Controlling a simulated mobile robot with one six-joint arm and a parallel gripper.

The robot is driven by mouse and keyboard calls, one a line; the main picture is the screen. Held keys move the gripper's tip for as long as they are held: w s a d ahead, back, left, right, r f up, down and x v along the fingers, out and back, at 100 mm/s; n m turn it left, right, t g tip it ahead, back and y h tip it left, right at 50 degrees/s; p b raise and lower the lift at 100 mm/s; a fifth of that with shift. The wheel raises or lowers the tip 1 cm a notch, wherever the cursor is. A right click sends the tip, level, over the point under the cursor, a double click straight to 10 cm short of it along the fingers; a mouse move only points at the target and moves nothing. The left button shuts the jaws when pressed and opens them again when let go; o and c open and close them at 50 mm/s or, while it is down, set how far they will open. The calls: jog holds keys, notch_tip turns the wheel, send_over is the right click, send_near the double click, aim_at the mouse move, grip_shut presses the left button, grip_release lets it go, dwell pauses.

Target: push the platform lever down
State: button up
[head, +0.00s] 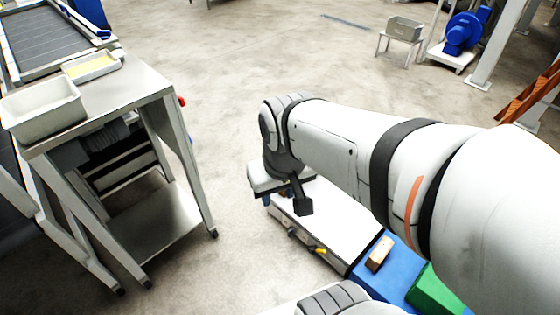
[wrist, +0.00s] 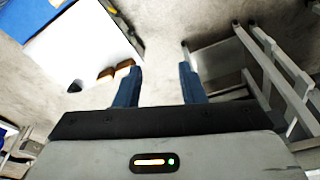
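The roller sheeter stands at the left of the head view, with a grey belt (head: 50,45) and a metal side table (head: 140,85). A small red knob (head: 182,101) sticks out from the table's right side. I cannot tell which part, if any, is the platform lever. My gripper (wrist: 161,76) shows two blue fingers spread apart with nothing held between them. In the head view it is mostly hidden under my wrist, right of the table and apart from it.
A metal bin (head: 42,112) and a shallow tray with yellow contents (head: 92,66) sit on the machine. Grey frame legs (wrist: 265,75) show at the right of the wrist view. A small stand (head: 402,32) and blue blower (head: 462,35) are far back. The floor between is clear.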

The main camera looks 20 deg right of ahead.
jog(key=shift+o, duration=0.4)
jog(key=shift+s+r, duration=0.15)
jog(key=shift+o, duration=0.2)
jog(key=shift+w+f, duration=0.2)
jog(key=shift+f, duration=0.05)
jog(key=n+g+h+b, duration=0.3)
jog(key=n+h+b, duration=0.6)
jog(key=h+b, duration=1.25)
send_over(320, 253)
jog(key=a+b, duration=0.5)
jog(key=a, duration=0.1)
notch_tip(320, 253, down, 63)
jog(key=y, duration=0.4)
notch_tip(320, 253, down, 23)
jog(key=s+n+t+b, duration=0.3)
jog(key=n+t+b, duration=0.25)
jog(key=t, duration=0.25)
jog(key=shift+y, duration=0.45)
jog(key=b+x, duration=0.2)
jog(key=x, duration=0.4)
jog(key=shift+w+d, duration=0.1)
jog(key=shift+w, duration=0.05)
jog(key=shift+c, duration=0.2)
